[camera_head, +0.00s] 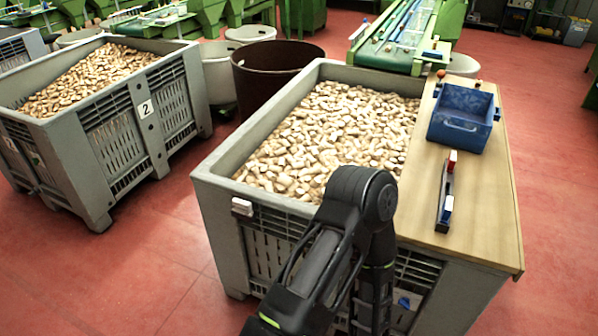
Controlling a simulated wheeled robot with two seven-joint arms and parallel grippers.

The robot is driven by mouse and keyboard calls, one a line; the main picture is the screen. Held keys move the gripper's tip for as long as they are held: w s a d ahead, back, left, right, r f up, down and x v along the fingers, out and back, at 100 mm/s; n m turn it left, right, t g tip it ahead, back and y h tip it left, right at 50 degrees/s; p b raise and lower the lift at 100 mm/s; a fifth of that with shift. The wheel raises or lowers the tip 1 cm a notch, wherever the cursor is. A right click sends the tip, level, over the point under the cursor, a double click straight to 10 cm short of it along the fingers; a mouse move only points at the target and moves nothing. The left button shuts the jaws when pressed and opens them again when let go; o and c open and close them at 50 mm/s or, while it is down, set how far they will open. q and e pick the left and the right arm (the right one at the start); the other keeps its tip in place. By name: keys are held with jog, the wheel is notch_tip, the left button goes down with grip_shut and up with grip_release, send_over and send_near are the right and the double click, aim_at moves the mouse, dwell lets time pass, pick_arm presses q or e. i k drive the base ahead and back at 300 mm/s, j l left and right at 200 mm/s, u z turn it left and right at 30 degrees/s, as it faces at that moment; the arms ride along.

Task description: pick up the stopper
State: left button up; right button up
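Many pale cork stoppers (330,135) fill the near grey crate (212,165). No single stopper stands apart from the heap that I can make out. One of my black arms rises from the bottom edge, bends at a joint in front of the crate's near rim, and runs down again along its front side. It hides part of the near rim and front wall. No gripper fingers show, so I see neither gripper, and nothing held.
A wooden board (480,180) covers the crate's right side, bearing a blue bin (461,133) and a dark narrow holder (444,200) with red-and-white pieces. A second full crate (110,135) stands left, a brown barrel (270,80) behind. Red floor lies between the crates.

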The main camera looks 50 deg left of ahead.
aim_at(287, 183)
jog(key=k+j, duration=0.1)
jog(key=j, duration=0.3)
jog(key=k+j+z, duration=0.1)
jog(key=j, duration=0.3)
jog(key=k+j, duration=0.1)
jog(key=j, duration=0.3)
jog(key=k+j+z, duration=0.1)
jog(key=j, duration=0.3)
jog(key=k+j, duration=0.15)
jog(key=j, duration=0.25)
jog(key=k+j+z, duration=0.1)
jog(key=j, duration=0.3)
jog(key=k+j, duration=0.15)
jog(key=j, duration=0.2)
